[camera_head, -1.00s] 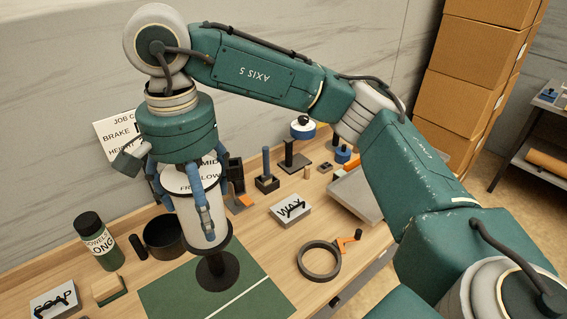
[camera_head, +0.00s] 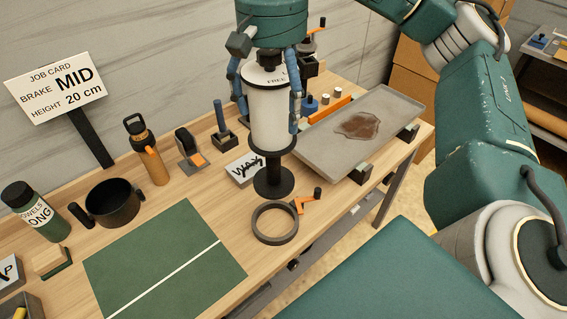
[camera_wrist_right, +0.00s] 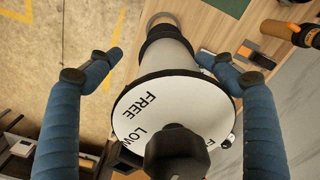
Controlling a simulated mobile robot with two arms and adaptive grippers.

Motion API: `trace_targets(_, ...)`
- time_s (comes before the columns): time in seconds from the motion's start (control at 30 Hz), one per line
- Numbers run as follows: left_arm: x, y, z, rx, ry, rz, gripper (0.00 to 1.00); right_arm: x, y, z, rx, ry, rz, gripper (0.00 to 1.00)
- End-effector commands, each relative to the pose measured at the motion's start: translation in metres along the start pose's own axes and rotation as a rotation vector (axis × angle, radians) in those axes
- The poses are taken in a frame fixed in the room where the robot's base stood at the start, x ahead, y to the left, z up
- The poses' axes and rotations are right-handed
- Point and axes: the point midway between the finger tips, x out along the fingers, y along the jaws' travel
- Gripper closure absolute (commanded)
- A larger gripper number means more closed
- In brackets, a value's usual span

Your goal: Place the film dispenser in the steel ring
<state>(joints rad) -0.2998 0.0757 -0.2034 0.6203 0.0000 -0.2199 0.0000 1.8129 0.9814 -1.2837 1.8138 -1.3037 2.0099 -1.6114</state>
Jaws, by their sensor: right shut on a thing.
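The film dispenser (camera_head: 270,112) is a white upright cylinder with a black stem and round foot. My right gripper (camera_head: 268,120) is shut around its white body. In the head view its foot shows just behind the steel ring (camera_head: 258,231), apart from the ring's opening; its exact height is hard to tell. The dark ring lies flat on the table with an orange lever (camera_head: 299,204). In the right wrist view, the dispenser's top (camera_wrist_right: 135,112) reads FREE and LOW, between the fingers of my right gripper (camera_wrist_right: 162,58). My left gripper is out of view.
A grey tray (camera_head: 395,100) with a brown stain stands right of the dispenser. The WAX block (camera_head: 243,168) is close on its left. A green mat (camera_head: 150,262) lies bare at front left. A job card (camera_head: 57,85) reads brake MID, height 20 cm.

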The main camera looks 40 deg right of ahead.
Motion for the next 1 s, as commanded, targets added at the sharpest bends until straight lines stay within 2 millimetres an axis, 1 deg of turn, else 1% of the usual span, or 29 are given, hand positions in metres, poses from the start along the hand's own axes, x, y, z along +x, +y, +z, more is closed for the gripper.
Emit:
trace_targets(0.03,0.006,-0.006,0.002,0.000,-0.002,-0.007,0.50,0.015,0.000,0.001,-0.001,-0.005,0.002,0.77)
trace_targets(0.13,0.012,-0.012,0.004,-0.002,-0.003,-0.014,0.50,0.040,0.000,0.001,0.000,-0.006,0.003,0.77)
trace_targets(0.3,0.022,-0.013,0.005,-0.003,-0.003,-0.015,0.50,0.082,0.000,0.001,0.001,-0.006,0.003,0.77)
trace_targets(0.43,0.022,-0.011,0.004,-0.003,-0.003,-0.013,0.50,0.111,0.001,0.001,0.003,-0.004,0.004,0.77)
trace_targets(0.47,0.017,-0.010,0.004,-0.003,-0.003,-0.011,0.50,0.114,0.001,0.001,0.004,-0.003,0.003,0.77)
trace_targets(0.5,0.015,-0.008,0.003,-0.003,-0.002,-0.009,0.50,0.121,0.001,0.001,0.004,-0.002,0.003,0.77)
trace_targets(0.6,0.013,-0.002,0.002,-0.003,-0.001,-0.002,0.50,0.136,0.000,0.001,0.003,-0.001,0.002,0.77)
trace_targets(0.7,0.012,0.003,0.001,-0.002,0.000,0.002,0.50,0.144,-0.001,0.000,0.003,0.001,0.000,0.77)
trace_targets(0.77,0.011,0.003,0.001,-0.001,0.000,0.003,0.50,0.148,-0.001,0.000,0.003,0.000,0.001,0.77)
trace_targets(1.0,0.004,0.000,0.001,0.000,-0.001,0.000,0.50,0.180,0.000,0.001,0.004,-0.002,0.003,0.77)
